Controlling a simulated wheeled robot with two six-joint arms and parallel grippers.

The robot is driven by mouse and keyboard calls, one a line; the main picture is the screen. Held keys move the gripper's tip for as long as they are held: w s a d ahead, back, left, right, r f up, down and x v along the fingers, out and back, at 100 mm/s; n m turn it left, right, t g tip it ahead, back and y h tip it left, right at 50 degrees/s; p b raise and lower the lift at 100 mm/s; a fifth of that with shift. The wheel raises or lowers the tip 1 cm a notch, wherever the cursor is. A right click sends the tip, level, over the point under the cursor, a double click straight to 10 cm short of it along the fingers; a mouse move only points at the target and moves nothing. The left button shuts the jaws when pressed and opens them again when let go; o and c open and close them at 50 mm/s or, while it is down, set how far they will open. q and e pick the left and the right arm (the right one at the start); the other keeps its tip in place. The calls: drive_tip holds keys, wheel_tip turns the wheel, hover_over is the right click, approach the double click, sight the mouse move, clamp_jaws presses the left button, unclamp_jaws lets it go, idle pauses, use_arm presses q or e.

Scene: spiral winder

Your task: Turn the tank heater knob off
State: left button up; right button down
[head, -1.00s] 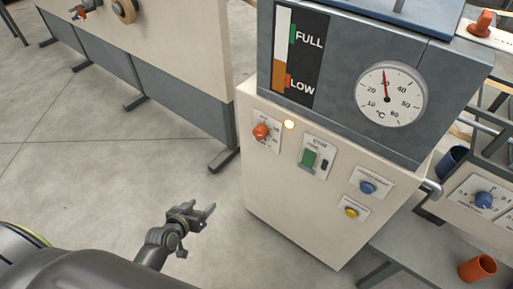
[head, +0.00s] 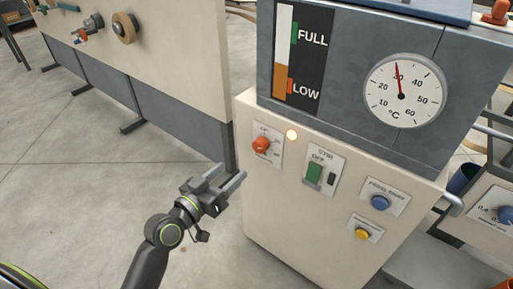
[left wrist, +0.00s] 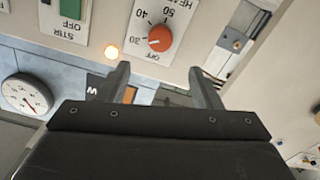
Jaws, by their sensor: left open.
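The orange-red heater knob (head: 261,145) sits on a white dial plate on the front panel of the tank cabinet. It also shows in the left wrist view (left wrist: 160,38), under the word HEAT, with marks 30, 40, 50 and OFF. An amber lamp (head: 292,135) beside it is lit. My left gripper (head: 233,180) is open and empty, below and left of the knob in the head view, apart from it. In the left wrist view its two fingers (left wrist: 158,85) stand apart, with the knob beyond them, between their lines. My right gripper is not in view.
Right of the knob are a green STIR switch (head: 314,172), a blue button (head: 380,203) and a yellow button (head: 362,234). Above are a level gauge (head: 300,55) and a round thermometer (head: 404,92) reading about 30. Open floor (head: 85,190) lies to the left.

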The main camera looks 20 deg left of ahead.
sight(258, 147)
use_arm(q)
drive_tip(key=x, duration=1.1)
drive_tip(key=shift+f, duration=0.1)
drive_tip(key=shift+w+d, duration=0.2)
drive_tip(key=shift+w, duration=0.35)
drive_tip(key=c, duration=1)
